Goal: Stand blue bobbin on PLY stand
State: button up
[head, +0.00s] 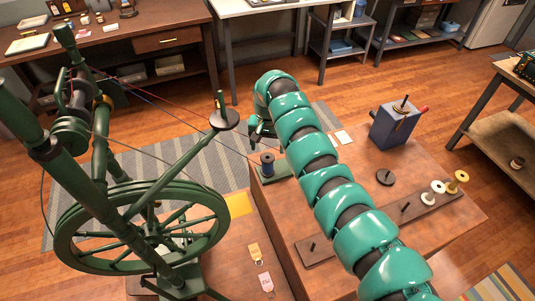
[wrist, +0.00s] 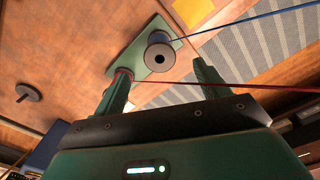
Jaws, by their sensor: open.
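The blue bobbin (head: 267,163) stands upright on a green plate (head: 284,174) at the workbench's left edge. The wrist view shows its dark round top (wrist: 159,58), with a blue thread running off right. My gripper (head: 262,130) is open and empty in the head view, above and beyond the bobbin. In the wrist view, the bobbin lies ahead, between and beyond the fingertips (wrist: 161,68). Something red shows by the left fingertip, partly hidden; a red thread crosses the fingers. I cannot read a PLY label, so which stand is PLY is unclear.
A green spinning wheel (head: 140,228) stands left, with threads crossing toward the bench. A board with pegs (head: 405,208) holds white and yellow spools (head: 457,181). A dark disc with a peg (head: 385,177) and a blue-grey box (head: 395,127) stand on the bench.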

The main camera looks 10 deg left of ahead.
notch_tip(320, 180, up, 13)
jog(key=b, duration=0.2)
jog(key=shift+f+b, duration=0.15)
jog(key=shift+b, duration=0.25)
dwell(0.4)
